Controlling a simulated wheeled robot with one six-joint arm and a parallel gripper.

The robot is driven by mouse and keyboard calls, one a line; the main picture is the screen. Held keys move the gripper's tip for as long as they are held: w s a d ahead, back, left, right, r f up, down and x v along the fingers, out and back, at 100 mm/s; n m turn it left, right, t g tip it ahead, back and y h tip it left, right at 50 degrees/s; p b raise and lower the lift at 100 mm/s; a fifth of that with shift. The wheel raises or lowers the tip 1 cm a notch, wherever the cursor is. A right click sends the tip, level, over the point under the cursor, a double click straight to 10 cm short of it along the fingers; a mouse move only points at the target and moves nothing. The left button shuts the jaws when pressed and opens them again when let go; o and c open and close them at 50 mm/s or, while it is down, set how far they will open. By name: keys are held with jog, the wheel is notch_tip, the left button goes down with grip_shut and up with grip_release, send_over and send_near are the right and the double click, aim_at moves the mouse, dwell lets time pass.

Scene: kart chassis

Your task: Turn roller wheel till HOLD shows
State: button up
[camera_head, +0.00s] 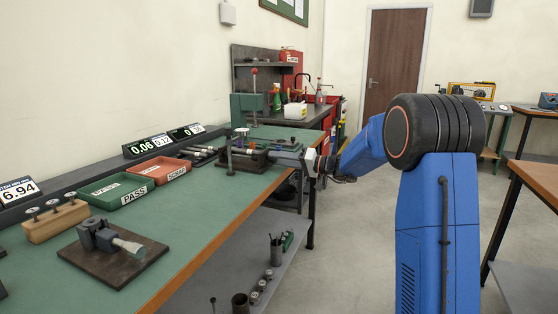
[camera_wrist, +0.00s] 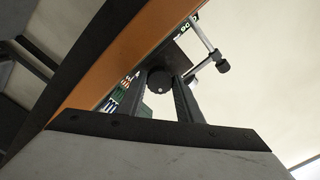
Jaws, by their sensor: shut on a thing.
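The roller wheel (camera_wrist: 159,81) is a dark round knob with a small pale dot, seen end-on between the two fingers of my gripper (camera_wrist: 161,90) in the wrist view. My gripper is shut on it. In the head view my gripper (camera_head: 306,161) reaches the bench's right edge at a dark fixture (camera_head: 247,157), and the wheel itself cannot be made out. Displays (camera_head: 148,147) at the back of the bench show 0.06 and 0.12. A third display (camera_head: 187,131) is too small to read. No HOLD word is legible in either view.
A green tray marked PASS (camera_head: 117,203) and a red tray (camera_head: 160,178) lie on the green bench. Nearer are a wooden block with plungers (camera_head: 56,220), a fixture on a dark plate (camera_head: 114,262) and a 6.94 display (camera_head: 18,190). Open floor lies right of the bench.

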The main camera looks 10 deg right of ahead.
jog(key=shift+m, duration=7.5)
jog(key=shift+f+m, duration=0.1)
jog(key=shift+m, duration=6.6)
jog(key=shift+m, duration=0.7)
jog(key=o, duration=1)
jog(key=shift+o, duration=0.2)
